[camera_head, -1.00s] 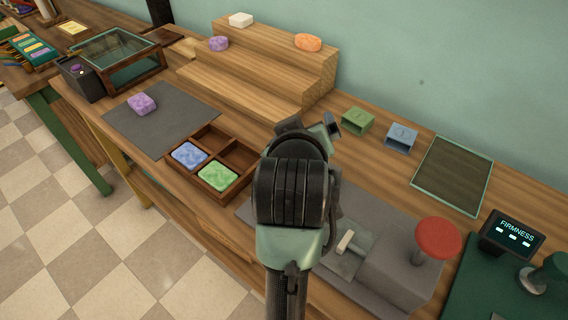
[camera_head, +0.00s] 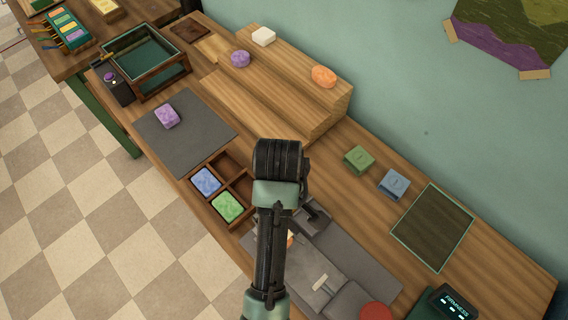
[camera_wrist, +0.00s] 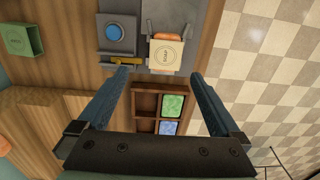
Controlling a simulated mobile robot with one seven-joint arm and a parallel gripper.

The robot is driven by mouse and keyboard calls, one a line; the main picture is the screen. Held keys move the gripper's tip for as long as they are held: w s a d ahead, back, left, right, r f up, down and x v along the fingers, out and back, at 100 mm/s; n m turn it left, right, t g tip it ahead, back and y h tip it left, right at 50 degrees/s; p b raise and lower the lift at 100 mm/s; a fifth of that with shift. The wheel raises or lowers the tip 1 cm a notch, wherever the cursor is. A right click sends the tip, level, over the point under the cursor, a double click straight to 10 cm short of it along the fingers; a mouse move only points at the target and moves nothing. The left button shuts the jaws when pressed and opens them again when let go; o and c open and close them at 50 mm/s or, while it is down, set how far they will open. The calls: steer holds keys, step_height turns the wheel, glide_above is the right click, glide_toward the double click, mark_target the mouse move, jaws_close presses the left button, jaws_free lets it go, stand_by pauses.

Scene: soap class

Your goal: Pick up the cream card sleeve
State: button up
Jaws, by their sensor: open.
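The cream card sleeve (camera_wrist: 165,55) lies at the top centre of the wrist view, on a grey surface. My gripper (camera_wrist: 160,77) is open and empty. In the wrist view its two blue fingers point toward the sleeve, one to each side, with the sleeve just beyond the tips. I cannot tell the height gap.
A divided wooden tray (camera_head: 241,187) holds blue soap (camera_head: 205,181) and green soap (camera_head: 228,206). Green (camera_head: 358,159) and blue (camera_head: 393,184) sleeves stand to the right. A stepped wooden stand (camera_head: 290,95) is behind. A blue round button (camera_wrist: 115,33) and yellow piece (camera_wrist: 125,61) are beside the cream sleeve.

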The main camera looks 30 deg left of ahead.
steer(key=f, duration=0.5)
steer(key=s+f, duration=0.1)
steer(key=f, duration=0.1)
steer(key=shift+s+f, duration=0.1)
steer(key=shift+f, duration=0.2)
steer(key=shift+s+f+p, duration=0.1)
steer(key=shift+f+p, duration=0.35)
steer(key=shift+f, duration=1.95)
steer(key=c, duration=1.1)
steer(key=shift+r, duration=0.1)
